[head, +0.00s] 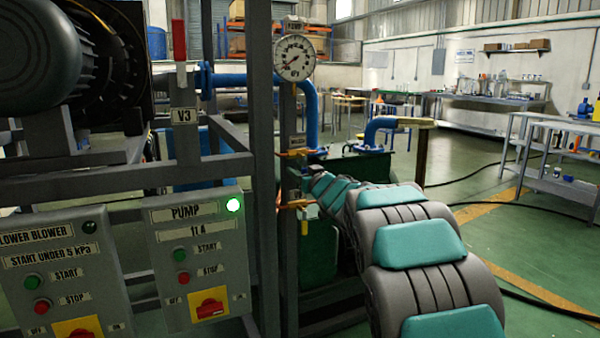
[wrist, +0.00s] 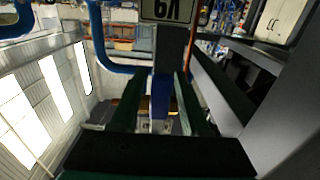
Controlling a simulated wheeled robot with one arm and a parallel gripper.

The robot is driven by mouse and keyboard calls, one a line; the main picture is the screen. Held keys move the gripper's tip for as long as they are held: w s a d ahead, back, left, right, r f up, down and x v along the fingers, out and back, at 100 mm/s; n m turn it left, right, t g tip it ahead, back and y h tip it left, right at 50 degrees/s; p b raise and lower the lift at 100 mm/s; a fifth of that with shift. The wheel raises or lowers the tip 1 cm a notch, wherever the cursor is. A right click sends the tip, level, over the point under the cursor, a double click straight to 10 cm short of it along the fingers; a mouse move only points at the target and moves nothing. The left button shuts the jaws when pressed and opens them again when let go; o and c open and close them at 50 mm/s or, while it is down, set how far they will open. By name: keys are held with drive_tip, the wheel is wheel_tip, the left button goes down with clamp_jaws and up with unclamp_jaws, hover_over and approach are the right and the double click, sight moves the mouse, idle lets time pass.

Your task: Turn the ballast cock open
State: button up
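In the head view, my arm reaches from the lower right to the grey post below the round gauge. My gripper (head: 314,171) is small and dark there, close to the post. Small orange-and-yellow fittings (head: 304,228) sit on the post just below it; I cannot tell for sure which one is the ballast cock. In the wrist view, the two dark green fingers of my gripper (wrist: 160,100) stand apart. A narrow blue, upright piece (wrist: 160,88), possibly a cock lever, shows between them. Narrow gaps seem to remain at its sides, so I see no clear grip.
The round gauge (head: 294,57) tops the post. The pump control box (head: 199,258) has a lit green lamp, and a red-handled valve labelled V3 (head: 183,115) is above. The grey frame upright (head: 264,170) stands close left of the post. Green floor (head: 470,185) is open to the right.

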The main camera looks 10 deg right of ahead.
clamp_jaws()
idle(1.2)
